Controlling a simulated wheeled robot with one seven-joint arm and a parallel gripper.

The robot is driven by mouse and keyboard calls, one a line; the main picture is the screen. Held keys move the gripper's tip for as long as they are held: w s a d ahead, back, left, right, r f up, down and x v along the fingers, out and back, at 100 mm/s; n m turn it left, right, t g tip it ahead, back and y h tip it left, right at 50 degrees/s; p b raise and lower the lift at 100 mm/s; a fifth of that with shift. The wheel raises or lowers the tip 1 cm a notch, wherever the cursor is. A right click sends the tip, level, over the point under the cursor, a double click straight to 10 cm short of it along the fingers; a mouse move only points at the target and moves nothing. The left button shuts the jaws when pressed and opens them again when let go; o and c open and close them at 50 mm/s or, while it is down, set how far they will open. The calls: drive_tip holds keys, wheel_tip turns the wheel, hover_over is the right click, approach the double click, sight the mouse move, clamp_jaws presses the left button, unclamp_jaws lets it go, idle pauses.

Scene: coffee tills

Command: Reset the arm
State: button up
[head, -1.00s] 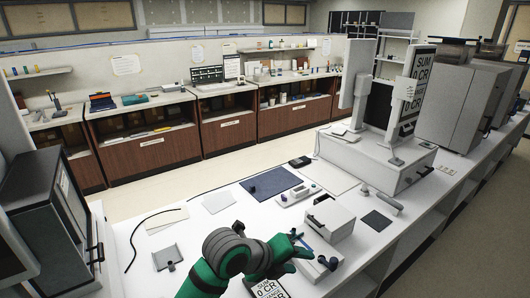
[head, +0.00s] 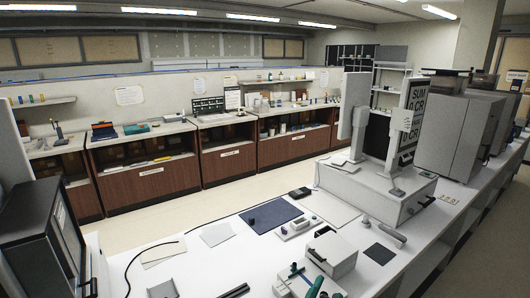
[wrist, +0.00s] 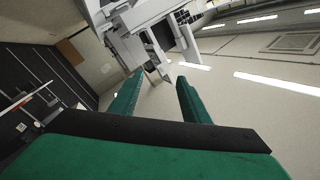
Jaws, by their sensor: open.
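My gripper (wrist: 161,76) shows in the wrist view, with two green fingers apart and nothing between them. A dark bar crosses in front of its green body. Beyond the fingertips are a white stand and light-coloured wall or ceiling, seen tilted. No arm links show clearly in the head view. A green upright piece (head: 315,287) stands at its bottom edge; I cannot tell whether it is part of my gripper or a thing on the counter.
The white counter (head: 205,262) holds a white box (head: 331,254), a dark blue mat (head: 270,216) and a small dark pad (head: 379,254). A till with a tall price display (head: 412,112) stands at the right. A dark monitor (head: 40,240) is at the left. Floor lies between the counters.

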drive_tip(key=s+a+f+n+y, duration=0.4)
drive_tip(key=s+f+n, duration=0.2)
drive_tip(key=s+f, duration=0.25)
drive_tip(key=s+a+f+n+y, duration=0.3)
drive_tip(key=s+f+n+y, duration=0.1)
drive_tip(key=s+f+n, duration=0.4)
drive_tip(key=s+a, duration=0.4)
drive_tip(key=s, duration=0.6)
drive_tip(key=s+a+f+y, duration=0.1)
drive_tip(key=s+a, duration=0.3)
drive_tip(key=s, duration=0.7)
drive_tip(key=shift+a+m+g+y, duration=0.15)
drive_tip(key=shift+m+g+y, duration=0.15)
drive_tip(key=shift+g, duration=0.1)
drive_tip(key=shift+s, duration=0.1)
